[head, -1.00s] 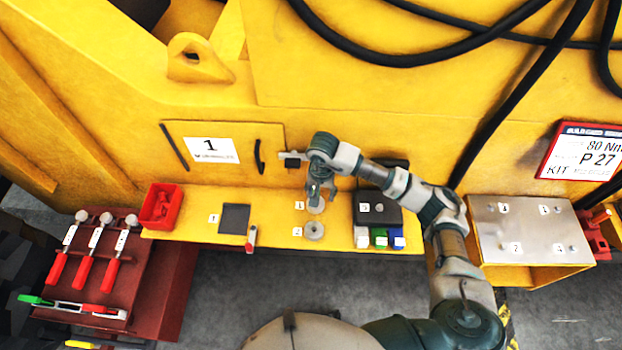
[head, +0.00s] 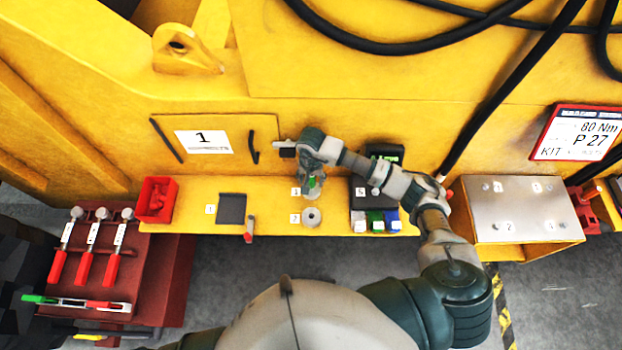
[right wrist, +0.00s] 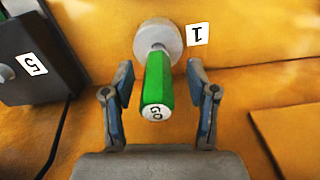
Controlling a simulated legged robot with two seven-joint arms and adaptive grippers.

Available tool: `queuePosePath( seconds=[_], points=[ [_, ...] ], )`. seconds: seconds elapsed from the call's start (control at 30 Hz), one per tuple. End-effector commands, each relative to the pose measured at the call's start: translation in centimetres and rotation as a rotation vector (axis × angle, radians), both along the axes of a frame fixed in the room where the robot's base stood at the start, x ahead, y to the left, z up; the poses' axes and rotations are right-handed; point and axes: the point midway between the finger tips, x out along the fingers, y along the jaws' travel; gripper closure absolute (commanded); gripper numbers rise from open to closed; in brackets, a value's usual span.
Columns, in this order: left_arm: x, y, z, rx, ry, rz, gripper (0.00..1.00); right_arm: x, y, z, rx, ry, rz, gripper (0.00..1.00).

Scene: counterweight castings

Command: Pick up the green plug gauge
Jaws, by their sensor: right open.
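The green plug gauge (right wrist: 158,82) shows in the right wrist view, with a "GO" label on its near end and its far end at a round grey base (right wrist: 160,38). It stands on the yellow ledge beside a tag marked 1. My right gripper (right wrist: 160,88) is open, with one finger on each side of the green handle and a gap visible on both sides. In the head view a bit of the green gauge (head: 312,182) shows under my right gripper (head: 313,187); the arm hides part of it. My left gripper is not in view.
A grey ring (head: 312,217) lies just in front of the gauge. A dark box (head: 361,194) with white, green and blue blocks stands to the right. A red bin (head: 156,200) and a dark square pad (head: 232,209) lie to the left. A metal-topped box (head: 512,205) is further right.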

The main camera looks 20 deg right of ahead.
Motion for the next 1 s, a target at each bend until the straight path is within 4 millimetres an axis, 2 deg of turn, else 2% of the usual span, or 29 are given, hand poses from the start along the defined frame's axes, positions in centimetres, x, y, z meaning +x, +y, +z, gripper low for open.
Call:
queuePosePath(
  seconds=[0.1,0.13,0.3,0.33,0.37,0.77,1.0],
  points=[
    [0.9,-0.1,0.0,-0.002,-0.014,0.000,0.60,0.0,0.0,0.0,0.000,0.000,0.000,0.42],
    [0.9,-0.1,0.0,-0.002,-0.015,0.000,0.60,0.0,0.0,0.0,0.000,0.000,0.000,0.47],
    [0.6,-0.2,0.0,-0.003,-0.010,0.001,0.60,0.0,0.0,0.0,-0.001,0.000,0.000,0.90],
    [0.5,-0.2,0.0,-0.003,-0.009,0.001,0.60,0.0,0.0,0.0,-0.001,0.000,0.000,0.97],
    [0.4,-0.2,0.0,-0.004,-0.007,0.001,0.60,0.0,0.0,0.0,-0.001,0.000,0.000,1.00],
    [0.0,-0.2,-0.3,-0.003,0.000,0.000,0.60,0.1,-0.1,0.4,-0.002,-0.001,0.000,1.00],
    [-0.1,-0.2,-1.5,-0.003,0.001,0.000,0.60,0.2,-0.1,3.3,-0.001,-0.006,0.002,1.00]
  ],
)
